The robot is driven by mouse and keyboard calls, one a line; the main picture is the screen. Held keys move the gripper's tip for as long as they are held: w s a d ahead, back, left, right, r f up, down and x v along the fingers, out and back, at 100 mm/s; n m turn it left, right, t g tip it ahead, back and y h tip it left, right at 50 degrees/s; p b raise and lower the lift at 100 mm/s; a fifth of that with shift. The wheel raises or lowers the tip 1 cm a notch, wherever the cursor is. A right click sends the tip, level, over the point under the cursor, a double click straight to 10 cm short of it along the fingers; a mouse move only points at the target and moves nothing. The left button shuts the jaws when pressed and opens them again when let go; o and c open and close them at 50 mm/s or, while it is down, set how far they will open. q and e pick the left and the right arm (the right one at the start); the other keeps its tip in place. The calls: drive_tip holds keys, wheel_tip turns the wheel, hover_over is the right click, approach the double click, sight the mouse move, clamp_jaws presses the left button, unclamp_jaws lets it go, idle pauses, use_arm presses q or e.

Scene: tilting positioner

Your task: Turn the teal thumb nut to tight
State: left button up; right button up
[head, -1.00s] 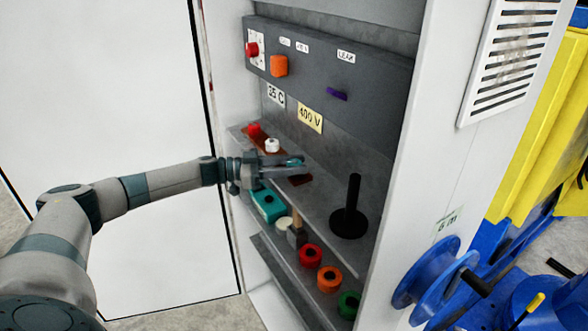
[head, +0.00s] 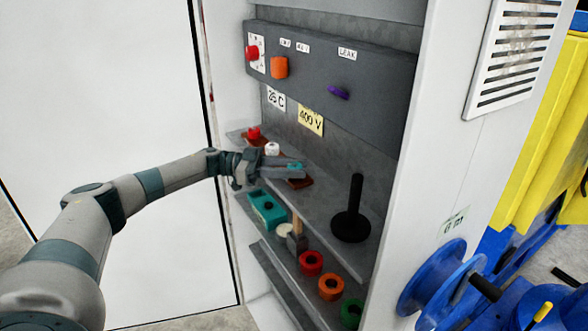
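The teal thumb nut (head: 296,165) shows as a small teal patch at the fingertips of my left gripper (head: 292,170), over the brown plate on the cabinet's upper shelf. The fingers reach in from the left and hide most of the nut and what it sits on. The fingers are at the nut, but I cannot tell whether they press on it or stand open around it. My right gripper is not in view.
On the brown plate (head: 303,183) stand a white knob (head: 272,149) and a red knob (head: 254,133). A black post on a round base (head: 351,222) stands to the right. A teal box (head: 266,209) and several coloured rings are below. The cabinet side wall (head: 425,170) bounds the right.

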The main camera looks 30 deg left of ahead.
use_arm(q)
drive_tip(key=o, duration=0.4)
drive_tip(key=shift+b+v, duration=0.5)
drive_tip(key=shift+v, duration=0.25)
drive_tip(key=b+v, duration=0.6)
drive_tip(key=v, duration=1)
drive_tip(key=shift+b, duration=0.3)
drive_tip(key=shift+w, duration=0.1)
